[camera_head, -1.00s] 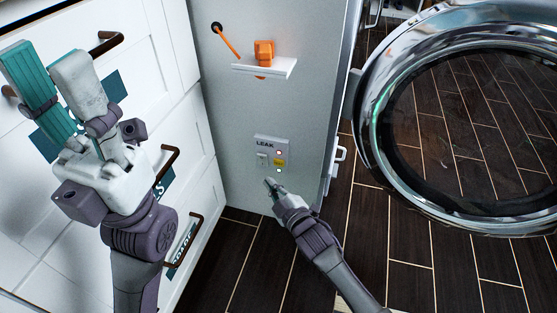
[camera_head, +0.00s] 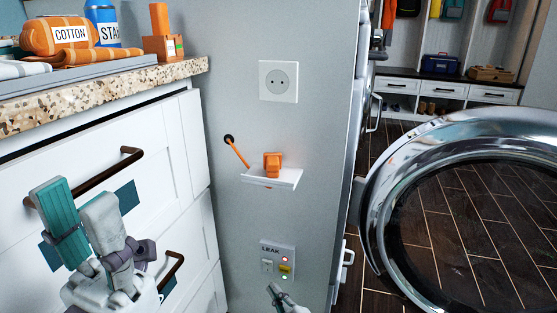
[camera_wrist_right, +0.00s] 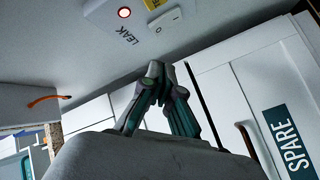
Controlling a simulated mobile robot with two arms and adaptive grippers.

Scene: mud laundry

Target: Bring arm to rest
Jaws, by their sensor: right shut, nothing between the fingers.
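My left gripper (camera_head: 74,196) is at the lower left of the head view, in front of the white drawer fronts. Its teal finger and grey finger stand apart, with nothing between them. My right gripper (camera_head: 271,288) is at the bottom edge of the head view, just below the LEAK panel (camera_head: 268,254). Its fingers meet at the tips and hold nothing; they also show in the right wrist view (camera_wrist_right: 156,70). Most of the right arm is out of the head view. The panel has a switch (camera_wrist_right: 165,20), a red light (camera_wrist_right: 124,13) and a green light (camera_head: 284,277).
The round chrome door (camera_head: 385,160) stands open at right. A small shelf (camera_head: 283,180) with an orange block (camera_head: 272,164) juts from the grey wall. A counter (camera_head: 120,85) holds laundry items above drawers with dark handles (camera_head: 90,175). Dark floor (camera_head: 375,300) shows between.

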